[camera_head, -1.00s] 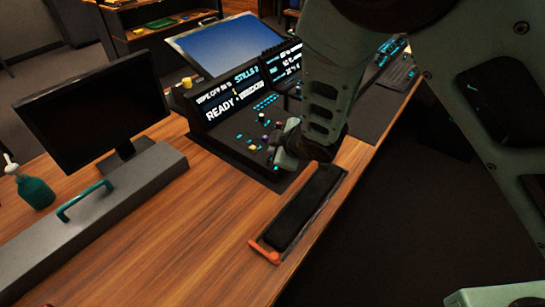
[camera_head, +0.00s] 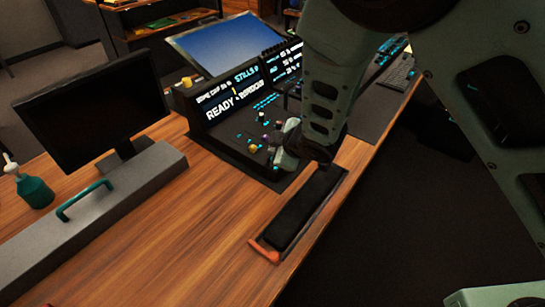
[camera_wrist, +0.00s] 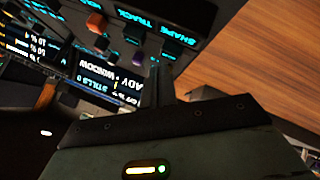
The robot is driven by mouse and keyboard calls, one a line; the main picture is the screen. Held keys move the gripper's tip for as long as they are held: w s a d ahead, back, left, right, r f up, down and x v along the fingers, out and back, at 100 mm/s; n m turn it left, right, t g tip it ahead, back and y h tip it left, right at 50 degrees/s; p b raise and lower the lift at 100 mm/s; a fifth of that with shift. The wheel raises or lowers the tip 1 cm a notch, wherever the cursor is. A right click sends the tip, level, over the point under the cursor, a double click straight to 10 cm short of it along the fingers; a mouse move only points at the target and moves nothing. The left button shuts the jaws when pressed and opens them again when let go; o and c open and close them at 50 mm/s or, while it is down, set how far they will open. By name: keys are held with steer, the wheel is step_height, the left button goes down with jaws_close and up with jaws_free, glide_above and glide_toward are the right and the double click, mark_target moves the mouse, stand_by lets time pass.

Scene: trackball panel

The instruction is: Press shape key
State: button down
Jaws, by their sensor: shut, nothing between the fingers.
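The trackball panel (camera_head: 240,148) is a dark console on the wooden desk, with lit screens, knobs and small cyan-lit keys. In the wrist view the glowing word SHAPE (camera_wrist: 180,38) marks the shape key's area at the panel's edge, close to the wood. The key itself is hard to make out there. My gripper (camera_wrist: 160,85) is shut and empty, its fingers pointing at the panel just below that label in the picture. In the head view my gripper (camera_head: 279,150) is low over the panel's right front part and hides some keys. Contact cannot be told.
A purple knob (camera_wrist: 137,58) and orange-brown knobs (camera_wrist: 97,22) stand near the fingers. A black padded rest (camera_head: 302,208) lies in front of the panel. A monitor (camera_head: 90,108) and a green bottle (camera_head: 36,190) stand left.

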steer(key=shift+f, duration=0.25)
steer(key=shift+f+b, duration=0.55)
stand_by(0.6)
steer(key=shift+r, duration=0.2)
steer(key=shift+r+p, duration=0.7)
steer(key=shift+r, duration=0.1)
step_height(320, 180, up, 5)
steer(key=p, duration=0.3)
stand_by(0.3)
stand_by(0.7)
